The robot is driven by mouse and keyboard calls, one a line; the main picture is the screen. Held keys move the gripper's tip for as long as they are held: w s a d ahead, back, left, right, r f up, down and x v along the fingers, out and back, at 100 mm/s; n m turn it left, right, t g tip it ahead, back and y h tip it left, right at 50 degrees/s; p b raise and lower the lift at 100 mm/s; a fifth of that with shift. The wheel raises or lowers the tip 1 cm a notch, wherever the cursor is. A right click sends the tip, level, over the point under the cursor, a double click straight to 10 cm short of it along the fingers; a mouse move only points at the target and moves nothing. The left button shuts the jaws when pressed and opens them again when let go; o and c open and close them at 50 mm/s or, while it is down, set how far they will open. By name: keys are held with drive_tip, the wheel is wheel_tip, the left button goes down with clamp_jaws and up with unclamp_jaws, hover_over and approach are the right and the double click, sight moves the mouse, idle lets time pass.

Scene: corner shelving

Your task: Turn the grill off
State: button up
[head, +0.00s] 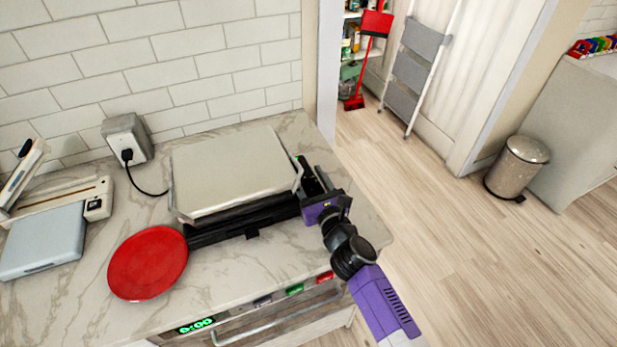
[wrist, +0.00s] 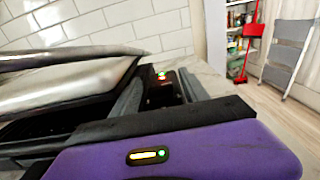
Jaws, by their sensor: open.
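The grill (head: 235,172) stands on the marble counter, with a flat pale metal lid and a black base. Its lid looks lowered; its side edge fills the left of the wrist view (wrist: 70,88). A small dark control part (wrist: 163,87) with a green light and a reddish mark shows at the grill's right side. My gripper (head: 310,172) is at that right side, pointing toward the wall. In the wrist view its two dark fingers (wrist: 160,82) are apart, with the control part seen between and beyond them. I cannot tell whether a finger touches it. Nothing is held.
A red plate (head: 148,263) lies on the counter in front left of the grill. A wall socket (head: 127,140) with a black plug and cord is behind left. A grey-blue appliance (head: 42,255) stands far left. The counter's right edge is close to my gripper, with open floor beyond.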

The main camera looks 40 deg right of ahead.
clamp_jaws()
